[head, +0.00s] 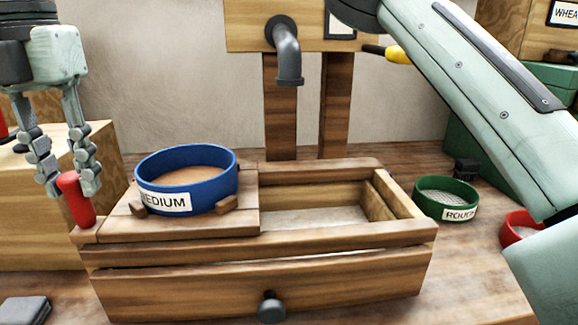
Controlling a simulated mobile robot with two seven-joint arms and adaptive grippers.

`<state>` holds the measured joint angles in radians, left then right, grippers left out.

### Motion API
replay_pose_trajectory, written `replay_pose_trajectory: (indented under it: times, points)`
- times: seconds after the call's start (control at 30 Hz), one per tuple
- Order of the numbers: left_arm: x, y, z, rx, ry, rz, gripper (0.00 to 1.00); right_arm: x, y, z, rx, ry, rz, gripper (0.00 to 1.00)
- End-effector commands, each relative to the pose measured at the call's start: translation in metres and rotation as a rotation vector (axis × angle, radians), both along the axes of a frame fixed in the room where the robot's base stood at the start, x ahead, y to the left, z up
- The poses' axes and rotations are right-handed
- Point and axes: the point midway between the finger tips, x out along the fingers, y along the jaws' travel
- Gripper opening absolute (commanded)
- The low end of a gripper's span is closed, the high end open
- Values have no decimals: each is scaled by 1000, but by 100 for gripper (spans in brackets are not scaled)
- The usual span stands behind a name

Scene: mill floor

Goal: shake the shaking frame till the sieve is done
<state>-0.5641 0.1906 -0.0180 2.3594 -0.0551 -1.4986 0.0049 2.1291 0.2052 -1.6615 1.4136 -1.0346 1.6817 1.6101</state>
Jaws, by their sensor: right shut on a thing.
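The blue sieve (222,187), labelled "MEDIUM", sits on the wooden shaking frame (245,216) between small wooden blocks. A smooth brown layer shows inside the sieve. The frame lies over the left part of a wooden box (330,246), and a red upright handle (78,204) stands at the frame's left end. My right gripper (70,188) comes down from the top left and is shut on the red handle, with a finger on each side. The box's right part is open and shows a pale floor (315,217). My left gripper is not in view.
A dark bent spout (287,55) hangs behind the box. A green sieve (447,196) labelled "ROUGH" and a red sieve (517,228) stand at right. A wooden block (45,235) is at left, and a dark flat object (25,309) lies front left. My right arm crosses the upper right.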

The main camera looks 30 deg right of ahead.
Motion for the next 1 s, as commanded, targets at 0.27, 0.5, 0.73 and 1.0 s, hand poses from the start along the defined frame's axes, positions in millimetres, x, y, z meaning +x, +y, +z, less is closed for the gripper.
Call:
replay_pose_trajectory:
  times: [0.27,0.5,0.73,1.0]
  points:
    - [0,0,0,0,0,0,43,1,-1,1,0,-3,-2,6]
    - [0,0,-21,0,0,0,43,-9,-26,-4,2,-4,-3,6]
    - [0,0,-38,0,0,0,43,-23,-60,-3,2,-5,-3,6]
    - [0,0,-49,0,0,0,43,-36,-89,0,1,-4,-3,6]
